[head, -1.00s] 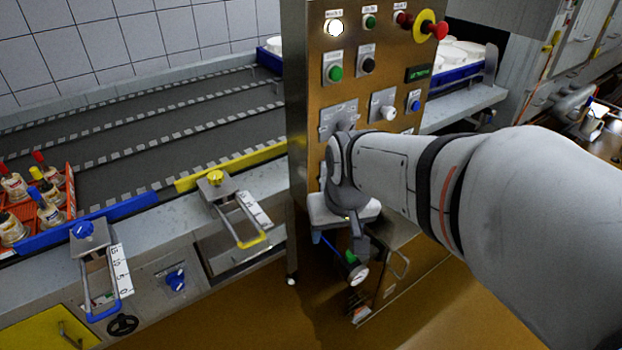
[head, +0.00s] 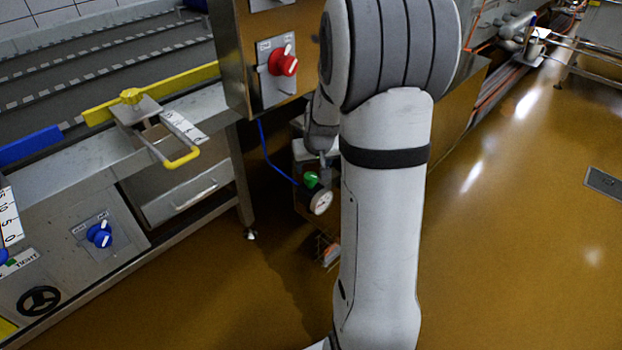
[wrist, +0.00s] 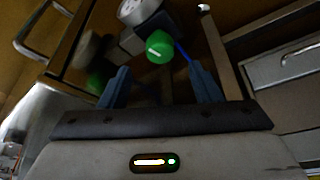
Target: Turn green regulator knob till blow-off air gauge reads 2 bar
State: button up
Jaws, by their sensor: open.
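The green regulator knob (head: 311,179) sits beside a round white-faced gauge (head: 321,201), low below the control panel. In the wrist view the green knob (wrist: 159,47) has a pale line across its face, and the gauge (wrist: 138,11) is just above it, cut by the top edge. The gauge reading is too small to make out. My gripper (wrist: 163,84) is open, with its two blue fingers apart. The knob appears beyond the fingertips, roughly between them, and nothing is held. In the head view my arm hides most of the gripper.
A blue hose (head: 276,162) runs to the regulator. The steel panel with a red knob (head: 284,63) stands above. A conveyor with a yellow rail (head: 150,94) and a blue knob (head: 100,235) lies to the left. The floor (head: 500,240) at right is clear.

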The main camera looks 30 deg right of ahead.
aim_at(310, 175)
jog(key=b+x, duration=0.2)
jog(key=x, duration=0.4)
jog(key=shift+w+f, duration=0.1)
jog(key=shift+f, duration=0.1)
jog(key=c, duration=1)
jog(key=shift+a+r+p, duration=0.1)
jog(key=shift+r+p, duration=0.05)
jog(key=shift+p, duration=0.2)
jog(key=shift+r+p, duration=0.1)
jog(key=shift+p, duration=0.35)
jog(key=shift+m, duration=0.3)
jog(key=o, duration=1)
